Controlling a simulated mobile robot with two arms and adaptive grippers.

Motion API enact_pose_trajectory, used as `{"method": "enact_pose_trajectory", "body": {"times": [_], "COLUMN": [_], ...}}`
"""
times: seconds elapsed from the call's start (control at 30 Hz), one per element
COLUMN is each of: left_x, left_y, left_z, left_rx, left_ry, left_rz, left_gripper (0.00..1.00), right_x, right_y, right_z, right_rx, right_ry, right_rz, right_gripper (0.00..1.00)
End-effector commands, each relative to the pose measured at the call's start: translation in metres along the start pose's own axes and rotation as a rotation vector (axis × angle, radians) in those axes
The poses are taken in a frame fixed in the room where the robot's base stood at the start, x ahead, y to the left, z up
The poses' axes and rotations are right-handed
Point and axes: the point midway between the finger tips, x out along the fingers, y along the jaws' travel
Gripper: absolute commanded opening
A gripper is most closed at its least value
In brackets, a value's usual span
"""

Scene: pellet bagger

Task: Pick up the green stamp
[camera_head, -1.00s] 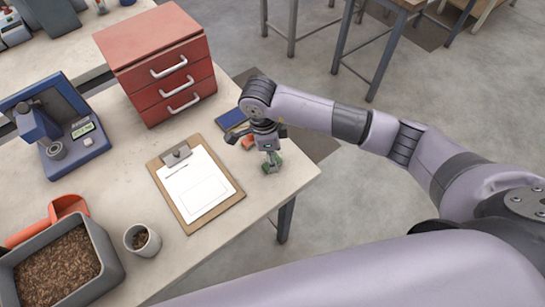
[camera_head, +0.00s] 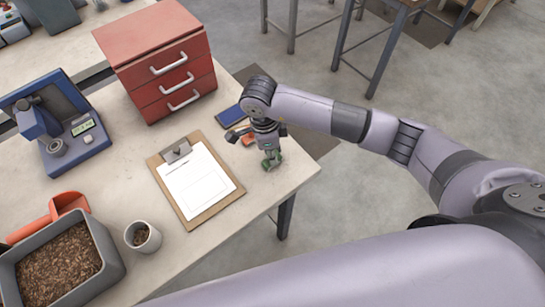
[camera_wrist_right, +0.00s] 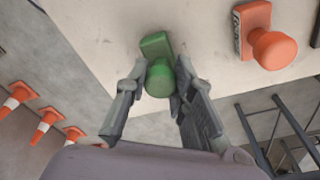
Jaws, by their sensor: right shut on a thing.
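The green stamp (camera_wrist_right: 160,72) has a round knob and a rectangular block. My right gripper (camera_wrist_right: 157,88) is shut on its knob, with one finger on each side. In the head view the green stamp (camera_head: 271,161) is at the table's right edge, below my right gripper (camera_head: 268,148) and partly hidden by its fingers. I cannot tell whether the stamp touches the table. My left gripper is not in view.
An orange stamp (camera_wrist_right: 268,40) stands close by, near a blue pad (camera_head: 230,116). A clipboard (camera_head: 222,205) lies to the left. A red drawer unit (camera_head: 160,60), blue scale (camera_head: 70,140), cup (camera_head: 143,237) and pellet bin (camera_head: 112,268) occupy the table (camera_head: 130,185).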

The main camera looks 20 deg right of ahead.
Motion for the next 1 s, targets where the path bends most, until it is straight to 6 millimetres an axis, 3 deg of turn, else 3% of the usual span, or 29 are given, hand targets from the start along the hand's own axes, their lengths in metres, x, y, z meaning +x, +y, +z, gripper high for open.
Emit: {"method": "enact_pose_trajectory", "body": {"times": [0.37, 0.57, 0.77, 1.0], "left_x": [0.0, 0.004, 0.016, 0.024], "left_y": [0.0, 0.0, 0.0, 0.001], "left_z": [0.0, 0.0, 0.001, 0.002], "left_rx": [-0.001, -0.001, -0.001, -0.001], "left_ry": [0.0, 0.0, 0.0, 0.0], "left_rz": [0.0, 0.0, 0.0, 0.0], "left_gripper": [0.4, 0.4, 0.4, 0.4], "right_x": [-0.001, -0.014, -0.052, -0.128], "right_y": [0.0, -0.001, -0.002, -0.003], "right_z": [0.0, -0.001, -0.006, -0.016], "right_rx": [0.0, 0.001, -0.001, 0.0], "right_ry": [0.0, -0.002, -0.003, 0.0], "right_rz": [-0.001, -0.003, -0.008, -0.011], "right_gripper": [0.0, 0.0, 0.0, 0.0]}}
